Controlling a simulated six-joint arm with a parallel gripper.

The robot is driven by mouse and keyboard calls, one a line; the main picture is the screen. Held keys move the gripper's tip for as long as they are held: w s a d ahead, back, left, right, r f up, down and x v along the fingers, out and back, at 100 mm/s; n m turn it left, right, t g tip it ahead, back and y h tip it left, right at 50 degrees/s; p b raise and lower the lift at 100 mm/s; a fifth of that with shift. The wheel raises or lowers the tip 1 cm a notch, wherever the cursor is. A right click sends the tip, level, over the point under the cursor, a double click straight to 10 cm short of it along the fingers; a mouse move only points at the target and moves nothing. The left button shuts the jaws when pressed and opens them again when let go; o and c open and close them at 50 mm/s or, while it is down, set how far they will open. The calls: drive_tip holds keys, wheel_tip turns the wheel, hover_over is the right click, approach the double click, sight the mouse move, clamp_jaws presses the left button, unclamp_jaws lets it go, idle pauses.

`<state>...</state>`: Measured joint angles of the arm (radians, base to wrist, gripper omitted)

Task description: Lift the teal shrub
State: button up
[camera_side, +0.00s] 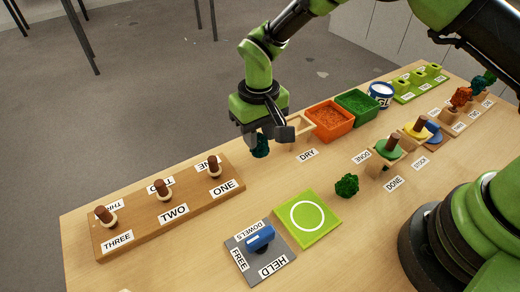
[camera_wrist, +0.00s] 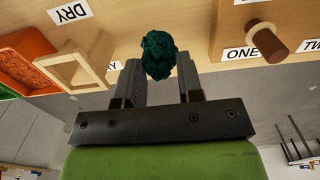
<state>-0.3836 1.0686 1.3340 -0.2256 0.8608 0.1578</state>
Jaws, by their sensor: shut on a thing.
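The teal shrub (camera_wrist: 158,56) is a dark, bumpy clump between the fingertips of my gripper (camera_wrist: 160,78) in the wrist view. My gripper is shut on it. In the side view the teal shrub (camera_side: 260,146) hangs under my gripper (camera_side: 262,138), above the table's far edge, between the wooden peg board and the DRY label. Its exact height above the table is hard to tell. Another dark teal shrub (camera_side: 486,79) stands at the far right in the side view.
A wooden peg board (camera_side: 165,232) lies at left. A small wooden frame (camera_side: 299,124), an orange bin (camera_side: 330,134) and a green bin (camera_side: 358,118) stand right of my gripper. A green shrub (camera_side: 347,186) sits beside a lime pad (camera_side: 328,240); a grey board (camera_side: 282,267) lies in front.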

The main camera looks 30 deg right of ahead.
drive_tip(key=shift+r, duration=1.65)
